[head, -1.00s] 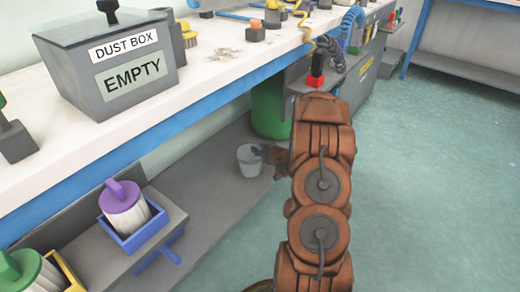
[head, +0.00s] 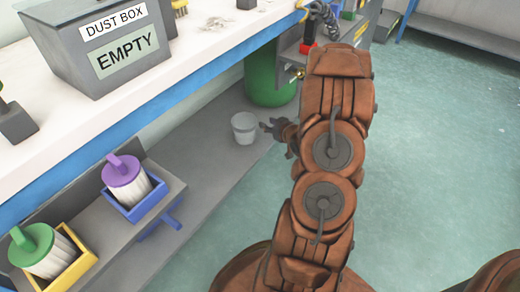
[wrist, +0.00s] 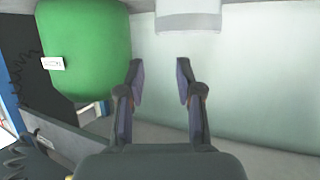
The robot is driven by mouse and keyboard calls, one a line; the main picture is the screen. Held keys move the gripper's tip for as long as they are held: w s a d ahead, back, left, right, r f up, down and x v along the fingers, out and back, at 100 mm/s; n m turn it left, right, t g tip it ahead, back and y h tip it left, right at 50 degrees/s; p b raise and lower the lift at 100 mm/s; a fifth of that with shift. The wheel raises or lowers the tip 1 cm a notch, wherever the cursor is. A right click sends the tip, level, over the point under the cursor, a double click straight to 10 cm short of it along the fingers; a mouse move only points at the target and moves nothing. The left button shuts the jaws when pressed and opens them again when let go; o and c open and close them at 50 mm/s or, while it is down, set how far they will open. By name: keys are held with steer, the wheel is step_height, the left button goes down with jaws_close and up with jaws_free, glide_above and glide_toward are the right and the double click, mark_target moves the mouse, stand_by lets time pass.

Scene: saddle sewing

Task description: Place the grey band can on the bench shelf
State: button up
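The grey band can (head: 244,129), a small pale grey can, stands upright on the low grey bench shelf (head: 190,165) under the workbench. My gripper (head: 266,127) is just to the right of the can in the head view, and a narrow gap shows between them. In the wrist view my gripper (wrist: 160,80) is open, with nothing between its two fingers. The can's lower part (wrist: 188,16) shows at the top edge there, beyond the fingertips; its upper part is cut off.
A large green bin (head: 268,80) stands behind the can. Purple-topped (head: 125,180) and green-topped (head: 42,248) filters sit in blue and yellow trays at the left. The white bench top (head: 130,110) overhangs the shelf. Open floor (head: 430,150) lies to the right.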

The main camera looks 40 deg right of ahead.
steer(key=s+a+r+g, duration=0.5)
steer(key=s+a+g, duration=0.1)
steer(key=a, duration=0.3)
steer(key=s+a+r+g, duration=0.5)
steer(key=a, duration=0.5)
steer(key=s+a+r+n+g+y, duration=0.1)
steer(key=s+a+r+g, duration=0.2)
steer(key=s+a, duration=0.6)
steer(key=s+a+r+n+g+y, duration=0.1)
steer(key=s+a+r+g, duration=0.2)
steer(key=s+a, duration=0.5)
steer(key=s+r, duration=0.1)
steer(key=s, duration=0.3)
steer(key=shift+s+a+r+y, duration=0.25)
steer(key=shift+s+a+y, duration=0.05)
steer(key=shift+s+a, duration=0.1)
steer(key=shift+r, duration=0.1)
step_height(320, 180, up, 37)
steer(key=w+t+p, duration=0.1)
steer(key=t+p, duration=0.1)
steer(key=p, duration=3.3)
steer(key=shift+w+d+p, duration=0.2)
steer(key=shift+w+p, duration=0.1)
